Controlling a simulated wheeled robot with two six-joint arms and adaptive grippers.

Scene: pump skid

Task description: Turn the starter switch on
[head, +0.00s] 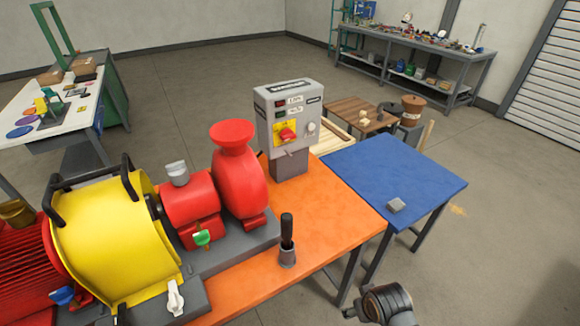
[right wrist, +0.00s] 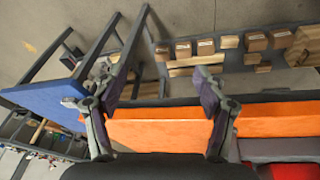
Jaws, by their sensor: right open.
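The starter box (head: 290,112) is a grey upright box on a short post at the back of the orange bench. Its red rotary switch (head: 287,134) sits on a yellow plate on the front face. Small indicators and labels are above it, and a pale round knob is to its right. The switch's exact setting is too small to read. My right gripper (right wrist: 152,90) is open and empty in the right wrist view, above the orange bench top. Part of my right arm shows at the head view's bottom edge, well below and right of the box. My left gripper is not in view.
The orange bench (head: 335,205) carries a red pump (head: 238,180), a yellow guard (head: 105,235) and a black-handled tool in a grey holder (head: 287,245).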

